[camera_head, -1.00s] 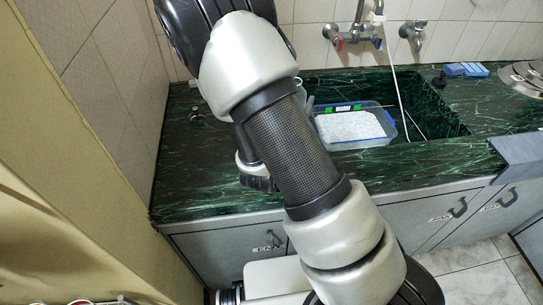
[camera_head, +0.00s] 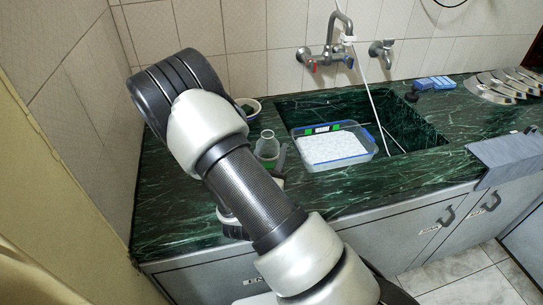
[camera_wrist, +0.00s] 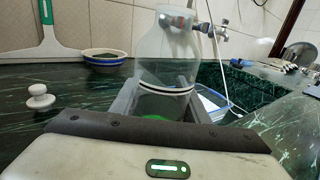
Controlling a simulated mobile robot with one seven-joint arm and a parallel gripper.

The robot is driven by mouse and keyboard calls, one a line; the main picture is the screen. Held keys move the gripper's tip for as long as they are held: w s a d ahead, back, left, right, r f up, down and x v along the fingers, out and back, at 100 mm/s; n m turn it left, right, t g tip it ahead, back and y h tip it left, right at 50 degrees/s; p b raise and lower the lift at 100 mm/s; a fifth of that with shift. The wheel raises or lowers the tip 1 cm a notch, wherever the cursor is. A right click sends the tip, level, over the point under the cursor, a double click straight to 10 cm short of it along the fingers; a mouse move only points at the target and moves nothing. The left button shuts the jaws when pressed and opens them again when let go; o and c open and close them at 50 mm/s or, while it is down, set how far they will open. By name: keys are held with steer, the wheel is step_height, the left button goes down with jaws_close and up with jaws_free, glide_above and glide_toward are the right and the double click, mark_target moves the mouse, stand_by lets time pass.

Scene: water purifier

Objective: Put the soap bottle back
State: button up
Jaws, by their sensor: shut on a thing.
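In the head view the bottle (camera_head: 267,146) shows just past my forearm, over the green marble counter (camera_head: 180,215) and left of the sink. I cannot tell whether its base touches the counter. My gripper (camera_head: 270,162) is partly hidden behind my arm in the head view.
A clear blue-rimmed tub (camera_head: 374,152) with white contents sits at the sink (camera_head: 415,125). A bowl (camera_wrist: 105,56), a white knob-like piece (camera_wrist: 40,97) and a squeegee (camera_wrist: 46,35) are to the left. A tap (camera_head: 338,55) is on the wall. Blue blocks (camera_head: 436,83) lie at right.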

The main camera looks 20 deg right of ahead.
steer(key=shift+f, duration=0.6)
steer(key=shift+f, duration=0.15)
steer(key=o, duration=1.2)
steer(key=shift+c, duration=0.2)
steer(key=v, duration=1.2)
